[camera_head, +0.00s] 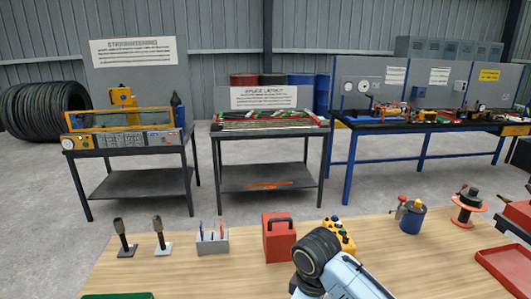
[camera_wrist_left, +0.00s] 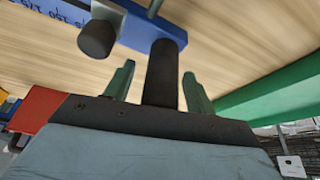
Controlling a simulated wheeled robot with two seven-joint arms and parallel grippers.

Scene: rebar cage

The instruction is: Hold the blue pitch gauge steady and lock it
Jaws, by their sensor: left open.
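My left gripper (camera_wrist_left: 158,69) is open, with one green finger on each side of the handle. Gaps show between the handle and both fingers, so it is not clamped. The upper part of the gauge is cut off by the picture's edge. The gauge and both grippers are not visible in the head view. My right gripper is in neither view.
On the wooden table (camera_head: 190,272) in the head view stand a red box (camera_head: 278,240), a grey holder (camera_head: 212,243), two dark-handled tools and a blue canister (camera_head: 411,220). A red tray (camera_head: 508,265) lies at right. A green edge (camera_wrist_left: 275,92) runs beside my left gripper.

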